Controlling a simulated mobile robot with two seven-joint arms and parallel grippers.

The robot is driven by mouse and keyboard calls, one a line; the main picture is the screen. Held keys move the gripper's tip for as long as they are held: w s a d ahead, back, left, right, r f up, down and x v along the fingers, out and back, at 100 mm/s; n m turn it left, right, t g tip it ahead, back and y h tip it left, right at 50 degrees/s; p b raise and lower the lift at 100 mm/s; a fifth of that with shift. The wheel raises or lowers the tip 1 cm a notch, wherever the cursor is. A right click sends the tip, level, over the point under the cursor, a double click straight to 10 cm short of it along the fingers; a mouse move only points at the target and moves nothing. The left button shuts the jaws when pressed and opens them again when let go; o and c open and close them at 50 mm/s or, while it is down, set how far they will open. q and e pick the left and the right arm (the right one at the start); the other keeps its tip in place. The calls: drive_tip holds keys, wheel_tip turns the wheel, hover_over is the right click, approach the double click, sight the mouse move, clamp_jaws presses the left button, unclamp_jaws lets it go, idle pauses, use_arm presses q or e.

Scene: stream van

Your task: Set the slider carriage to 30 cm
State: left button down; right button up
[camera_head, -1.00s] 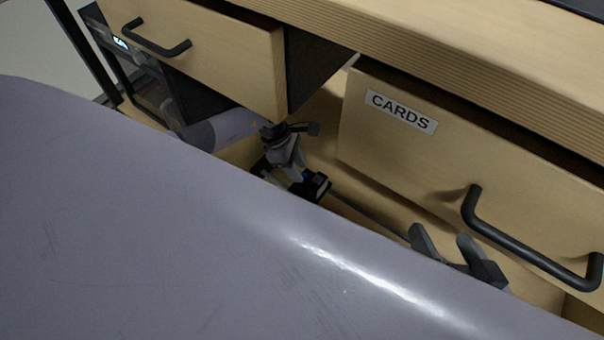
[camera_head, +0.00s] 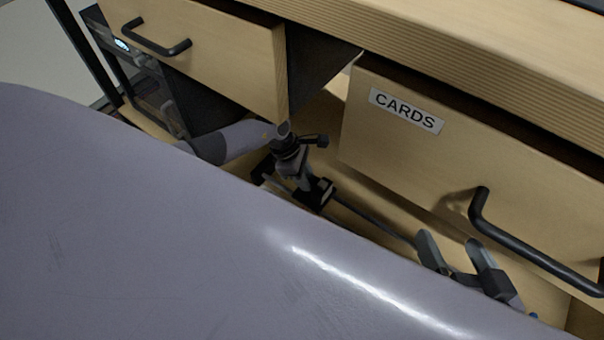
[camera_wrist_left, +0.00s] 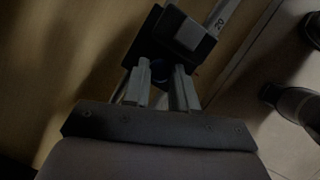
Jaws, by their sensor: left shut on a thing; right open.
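The slider carriage (camera_head: 318,193) is a dark block on a thin rail (camera_head: 370,222) that runs diagonally on the pale wood below the drawers. It also shows in the left wrist view (camera_wrist_left: 185,35), with the rail (camera_wrist_left: 220,15) marked "20" beside it. My left gripper (camera_head: 303,180) is at the carriage; in the left wrist view its fingers (camera_wrist_left: 160,85) are shut on a small blue-dark part, probably the carriage's knob, mostly hidden. My right gripper (camera_head: 460,262) is open and empty near the rail's right part. The rest of the scale cannot be read.
A drawer labelled CARDS (camera_head: 375,140) with a black handle (camera_head: 530,250) overhangs the rail at right. Another drawer (camera_head: 215,55) stands pulled out at upper left. A large smooth grey surface (camera_head: 150,240) fills the lower left and hides part of the rail area.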

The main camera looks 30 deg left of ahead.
use_arm(q)
drive_tip(key=s+d, duration=0.1)
drive_tip(key=d, duration=1.1)
drive_tip(key=s+d, duration=0.1)
drive_tip(key=d, duration=0.6)
drive_tip(key=shift+s, duration=0.35)
use_arm(e)
drive_tip(key=shift+a+f, duration=0.15)
drive_tip(key=shift+f, duration=0.05)
use_arm(q)
drive_tip(key=shift+a, duration=0.1)
drive_tip(key=c, duration=1.2)
unclamp_jaws()
drive_tip(key=shift+o, duration=0.2)
drive_tip(key=shift+r, duration=0.1)
use_arm(e)
drive_tip(key=shift+r, duration=0.1)
